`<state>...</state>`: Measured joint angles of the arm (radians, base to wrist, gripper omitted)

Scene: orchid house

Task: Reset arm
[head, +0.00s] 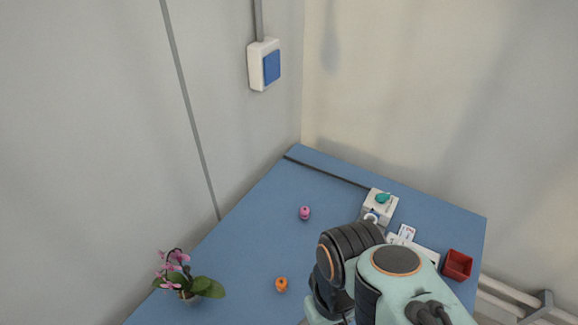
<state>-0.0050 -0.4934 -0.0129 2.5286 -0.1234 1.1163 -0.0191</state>
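My arm, in pale green and dark grey, reaches over the front right part of the blue table (248,240) in the head view. Its links fill the lower right and cover part of the table. I cannot make out my gripper's fingers; the arm hides them or they lie outside the picture. Whether the gripper holds anything does not show.
A potted pink orchid (182,277) stands at the left edge. A small orange object (281,284) and a pink one (304,213) stand apart mid-table. A white device (380,205) with a green top and a red open box (457,265) are right.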

